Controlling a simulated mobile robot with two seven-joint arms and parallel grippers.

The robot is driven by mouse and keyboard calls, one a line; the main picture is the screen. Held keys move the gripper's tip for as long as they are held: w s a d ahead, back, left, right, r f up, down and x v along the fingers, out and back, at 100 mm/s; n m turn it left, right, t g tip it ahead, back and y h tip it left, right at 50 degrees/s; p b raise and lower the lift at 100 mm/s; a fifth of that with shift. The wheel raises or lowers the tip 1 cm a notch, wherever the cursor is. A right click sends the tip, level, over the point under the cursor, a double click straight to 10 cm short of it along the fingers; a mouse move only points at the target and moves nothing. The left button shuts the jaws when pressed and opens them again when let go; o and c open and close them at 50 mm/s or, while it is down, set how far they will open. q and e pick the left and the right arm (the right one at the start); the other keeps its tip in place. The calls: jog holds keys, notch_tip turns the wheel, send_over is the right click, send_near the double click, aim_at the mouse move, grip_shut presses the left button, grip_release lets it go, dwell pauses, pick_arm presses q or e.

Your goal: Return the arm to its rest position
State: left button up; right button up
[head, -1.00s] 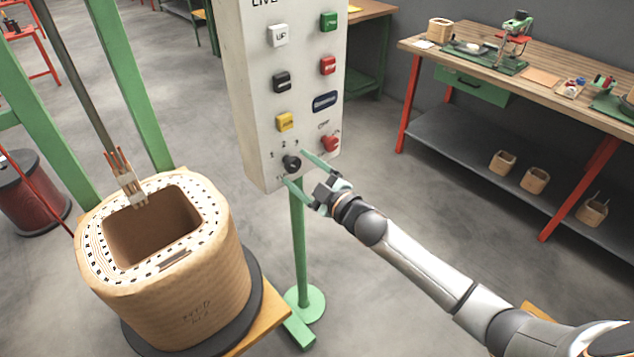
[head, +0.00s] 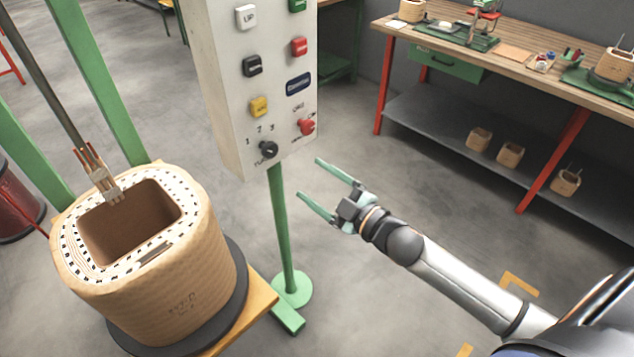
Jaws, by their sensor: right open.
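My right gripper (head: 311,180) is open and empty, with two pale green fingers spread apart. It hangs in free air to the right of the green post, a little below and right of the control box (head: 228,88). My right arm (head: 440,270) reaches in from the lower right. The fingers are clear of the black rotary knob (head: 268,149) on the box. My left gripper is not in the head view.
A wound coil (head: 185,275) stands on a dark round base at the left. A green post (head: 283,230) holds the control box. A workbench (head: 395,27) with red legs stands at the upper right. Open grey floor lies between post and bench.

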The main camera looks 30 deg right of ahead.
dwell(0.3)
jog(key=s+a+f+m+g+h+p, duration=0.1)
jog(key=s+a+f+m+g, duration=0.1)
jog(key=s+f, duration=0.5)
jog(key=s+a+f+m+g+h+p, duration=0.1)
jog(key=s+f+m+g, duration=0.2)
jog(key=s+f+m, duration=0.2)
jog(key=s+a+f+m+g+h+p, duration=0.1)
jog(key=s+f+m, duration=0.3)
jog(key=s+f, duration=0.4)
jog(key=shift+s+a+f+g+h, duration=0.3)
jog(key=shift+s+a+g+h, duration=0.2)
jog(key=shift+s+a+g, duration=0.35)
jog(key=shift+w, duration=0.1)
jog(key=shift+c, duration=0.3)
